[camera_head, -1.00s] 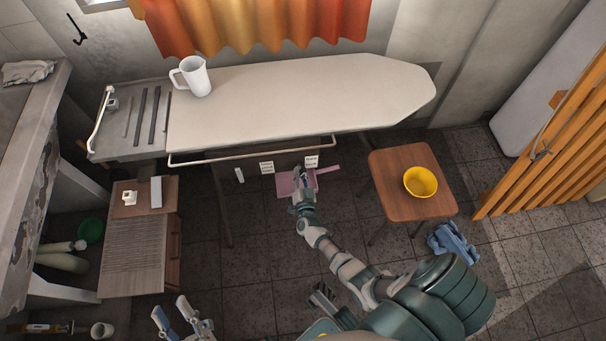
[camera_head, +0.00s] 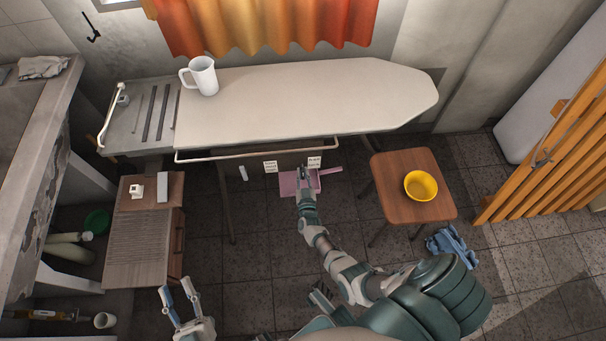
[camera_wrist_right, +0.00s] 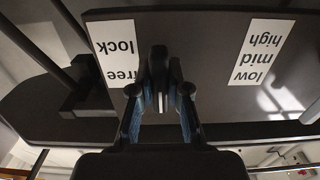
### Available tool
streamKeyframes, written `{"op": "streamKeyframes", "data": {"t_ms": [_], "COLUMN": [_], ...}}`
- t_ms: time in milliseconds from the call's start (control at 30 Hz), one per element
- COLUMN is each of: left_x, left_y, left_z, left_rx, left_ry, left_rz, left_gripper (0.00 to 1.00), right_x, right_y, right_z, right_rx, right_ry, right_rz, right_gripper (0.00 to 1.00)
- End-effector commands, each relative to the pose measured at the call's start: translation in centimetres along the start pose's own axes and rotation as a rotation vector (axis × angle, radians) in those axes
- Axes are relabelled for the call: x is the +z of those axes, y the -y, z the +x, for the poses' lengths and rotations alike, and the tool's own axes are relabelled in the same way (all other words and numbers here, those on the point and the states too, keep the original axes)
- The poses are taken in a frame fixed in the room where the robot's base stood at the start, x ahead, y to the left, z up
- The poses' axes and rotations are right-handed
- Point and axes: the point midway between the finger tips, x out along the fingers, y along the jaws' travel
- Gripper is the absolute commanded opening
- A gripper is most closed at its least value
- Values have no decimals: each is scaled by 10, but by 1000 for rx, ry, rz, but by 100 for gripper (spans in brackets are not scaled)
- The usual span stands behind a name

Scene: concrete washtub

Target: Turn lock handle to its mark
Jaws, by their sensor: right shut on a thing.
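The lock handle (camera_wrist_right: 159,60) is a dark lever on the dark panel under the ironing board. It stands beside a white label reading lock and free (camera_wrist_right: 116,52), upside down in the right wrist view; the label also shows in the head view (camera_head: 314,162). My right gripper (camera_wrist_right: 160,92) is shut on the handle, with a finger on each side. In the head view my right gripper (camera_head: 303,177) reaches up to the panel and hides the handle. My left gripper (camera_head: 181,302) is open and empty at the bottom left, away from the panel.
A low/mid/high label (camera_head: 270,167) and a pale lever (camera_head: 243,173) are left along the panel. A pink dustpan (camera_head: 288,184) lies below. The ironing board (camera_head: 310,95) holds a white jug (camera_head: 204,77). A stool (camera_head: 400,208) with a yellow bowl (camera_head: 421,185) stands right.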

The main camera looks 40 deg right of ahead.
Motion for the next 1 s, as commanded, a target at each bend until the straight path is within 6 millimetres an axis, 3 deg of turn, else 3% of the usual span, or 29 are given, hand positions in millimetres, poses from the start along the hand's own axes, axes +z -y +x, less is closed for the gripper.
{"op": "streamKeyframes", "data": {"t_ms": [333,367,467,800,1000], "left_x": [0,0,0,-2,-2], "left_y": [0,0,0,0,0], "left_z": [0,0,0,0,-1], "left_rx": [0,0,0,0,0], "left_ry": [2,2,2,-3,-2], "left_rz": [0,0,0,0,0], "left_gripper": [40,40,40,40,40], "right_x": [0,0,0,0,1], "right_y": [2,2,1,0,0], "right_z": [0,0,0,-3,-34], "right_rx": [-4,-4,-4,-1,-1], "right_ry": [2,2,1,-1,1], "right_rz": [-5,-5,-5,-3,-2], "right_gripper": [0,18,42,42,42]}}
